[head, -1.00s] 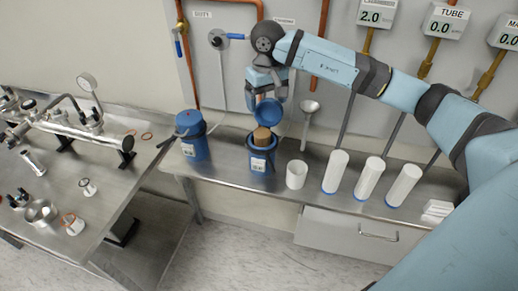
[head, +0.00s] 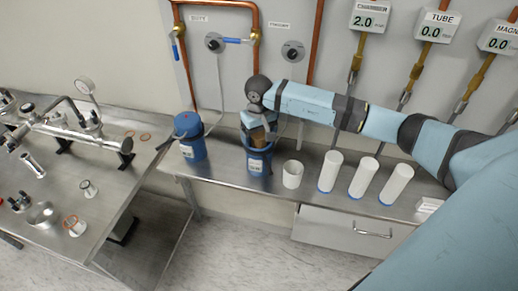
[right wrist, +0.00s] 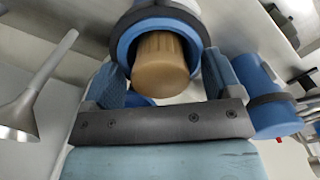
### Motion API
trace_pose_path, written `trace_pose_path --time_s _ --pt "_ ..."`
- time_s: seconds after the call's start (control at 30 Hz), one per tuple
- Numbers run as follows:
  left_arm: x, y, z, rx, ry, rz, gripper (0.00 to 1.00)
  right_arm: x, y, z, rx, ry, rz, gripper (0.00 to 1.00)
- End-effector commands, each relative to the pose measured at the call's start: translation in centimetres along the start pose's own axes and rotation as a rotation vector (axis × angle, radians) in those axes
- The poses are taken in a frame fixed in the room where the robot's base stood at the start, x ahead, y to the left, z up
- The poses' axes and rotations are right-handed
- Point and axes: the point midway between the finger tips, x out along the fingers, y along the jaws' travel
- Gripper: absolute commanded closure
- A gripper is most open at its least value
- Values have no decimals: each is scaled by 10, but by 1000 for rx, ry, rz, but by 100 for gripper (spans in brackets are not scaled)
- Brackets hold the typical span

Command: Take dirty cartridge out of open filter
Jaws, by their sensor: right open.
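The open filter (head: 257,165) is a blue housing with a white label, standing on the steel bench. The brown dirty cartridge (head: 257,137) sticks up out of its top. In the right wrist view the cartridge (right wrist: 163,65) shows inside the blue filter rim (right wrist: 125,45). My right gripper (head: 257,125) is right above the filter, pointing down. Its fingers (right wrist: 167,75) are apart, one on each side of the cartridge's protruding end. I cannot tell whether they touch it. My left gripper is not in view.
A second blue filter (head: 190,137), closed, stands to the left. A white cup (head: 292,174) and several white cylinders (head: 330,171) stand to the right. A metal funnel (right wrist: 18,118) shows in the right wrist view. Pipes and gauges line the wall behind.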

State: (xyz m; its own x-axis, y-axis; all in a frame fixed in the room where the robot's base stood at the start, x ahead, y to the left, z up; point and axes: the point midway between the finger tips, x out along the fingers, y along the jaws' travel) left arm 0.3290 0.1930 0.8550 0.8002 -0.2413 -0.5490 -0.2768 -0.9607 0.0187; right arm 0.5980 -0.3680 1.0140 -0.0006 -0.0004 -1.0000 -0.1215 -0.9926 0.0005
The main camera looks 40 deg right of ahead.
Motion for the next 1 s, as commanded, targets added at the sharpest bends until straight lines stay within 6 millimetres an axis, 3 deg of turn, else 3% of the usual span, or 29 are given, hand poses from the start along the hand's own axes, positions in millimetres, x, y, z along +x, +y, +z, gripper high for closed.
trace_pose_path --time_s 0.17,0.2,0.5,0.8,1.0 --pt "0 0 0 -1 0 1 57 0 0 0 0 0 0 16" --pt "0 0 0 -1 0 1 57 0 0 0 0 0 0 21" --pt "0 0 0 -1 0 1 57 0 0 0 0 0 0 90" --pt "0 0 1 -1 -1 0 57 -2 0 0 0 2 -1 90" --pt "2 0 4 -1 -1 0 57 -17 0 -1 1 3 -1 90"
